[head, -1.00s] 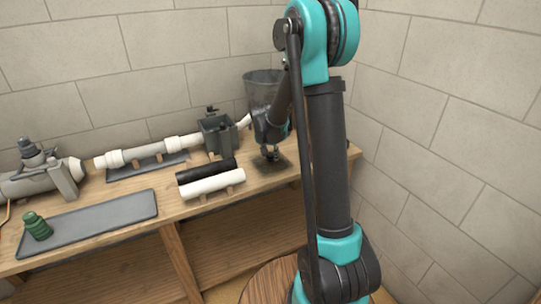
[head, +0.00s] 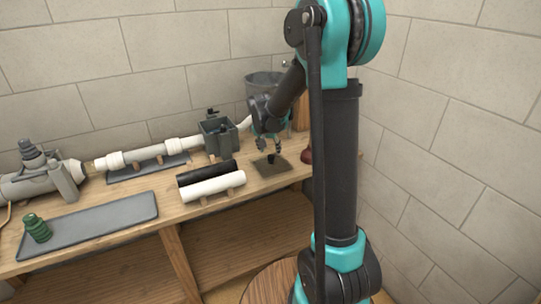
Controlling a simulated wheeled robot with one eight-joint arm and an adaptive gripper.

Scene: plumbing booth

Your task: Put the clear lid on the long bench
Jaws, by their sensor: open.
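The long wooden bench (head: 135,187) runs along the back wall. My gripper (head: 268,147) is open above a dark square mat (head: 283,168) at the bench's right part. A small dark piece (head: 271,158) stands on this mat just below my fingertips; I cannot tell whether they touch it. I cannot make out a clear lid anywhere; my arm hides part of the view.
A long grey tray (head: 95,222) holds a green stacked piece (head: 37,229). Black (head: 205,172) and white (head: 214,186) tubes lie left of the mat. A grey bucket (head: 262,83) stands behind my gripper. A dark red object (head: 307,156) is partly hidden. A round wooden top (head: 268,284) is below.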

